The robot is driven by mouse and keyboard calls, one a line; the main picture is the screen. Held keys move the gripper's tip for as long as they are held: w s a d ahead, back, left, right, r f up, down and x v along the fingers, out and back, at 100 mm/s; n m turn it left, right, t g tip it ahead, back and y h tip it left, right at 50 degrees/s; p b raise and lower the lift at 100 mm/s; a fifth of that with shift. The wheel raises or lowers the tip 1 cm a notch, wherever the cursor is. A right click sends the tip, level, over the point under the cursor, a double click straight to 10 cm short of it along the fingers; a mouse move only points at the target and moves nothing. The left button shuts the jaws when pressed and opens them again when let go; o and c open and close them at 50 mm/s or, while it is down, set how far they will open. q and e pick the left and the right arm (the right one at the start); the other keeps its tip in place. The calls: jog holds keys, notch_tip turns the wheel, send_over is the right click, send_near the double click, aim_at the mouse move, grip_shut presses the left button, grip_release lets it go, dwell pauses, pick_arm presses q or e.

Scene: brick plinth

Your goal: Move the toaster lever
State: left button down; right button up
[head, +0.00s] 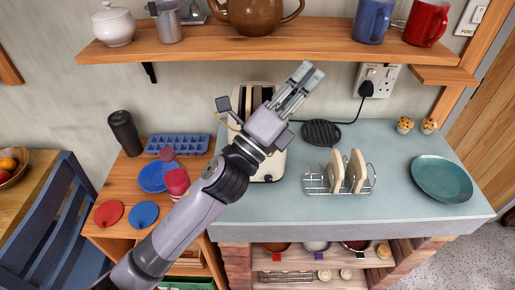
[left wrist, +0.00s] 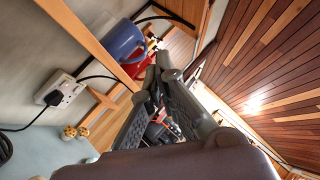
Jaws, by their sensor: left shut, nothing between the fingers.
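The cream toaster (head: 267,170) with dark slots stands on the blue-grey counter, partly hidden behind my left gripper and forearm. My left gripper (head: 307,75) is above the toaster in the head view, pointing up and to the right. Its fingers are together and empty. The fingers also show in the left wrist view (left wrist: 162,85), where the toaster does not appear. The toaster lever cannot be made out. My right gripper is not in view.
A wooden shelf (head: 240,45) with a brown teapot (head: 254,14) and mugs runs above the counter. A toast rack (head: 318,183) holding bread, a teal plate (head: 441,178) and a wall socket (head: 377,77) with a black plug are to the right. The counter's front right is clear.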

pick_arm(q)
jog(key=s+d+r+m+g+h, duration=0.1)
jog(key=s+d+m+g+h, duration=0.1)
jog(key=s+d+m+g, duration=0.6)
jog(key=s+d+m+g+h, duration=0.1)
jog(key=s+d+m+g, duration=0.25)
jog(key=m+g, duration=1)
notch_tip(320, 180, down, 9)
jog(key=m+y, duration=0.8)
jog(key=m, duration=0.4)
jog(key=w+a+f+m+t+y, duration=0.3)
jog(key=w+a+f+m+y, duration=0.1)
jog(key=w+a+f+y, duration=0.3)
jog(key=w+a+r+m+t+y, duration=0.1)
jog(key=w+a+r+y, duration=0.1)
jog(key=a, duration=0.4)
jog(key=w+a+r+m+t+y, duration=0.1)
jog(key=w+a+r+t+y, duration=0.1)
jog(key=w+a+y, duration=0.2)
jog(key=a, duration=0.3)
jog(key=shift+w+r, duration=0.15)
jog(key=shift+w, duration=0.25)
jog(key=shift+t, duration=0.25)
jog(key=shift+w+f+b, duration=0.2)
jog(key=shift+f+b, duration=0.8)
jog(key=shift+f, duration=0.75)
jog(key=shift+w+f+b, duration=0.15)
jog(key=shift+f+b, duration=0.8)
jog(key=shift+f, duration=0.8)
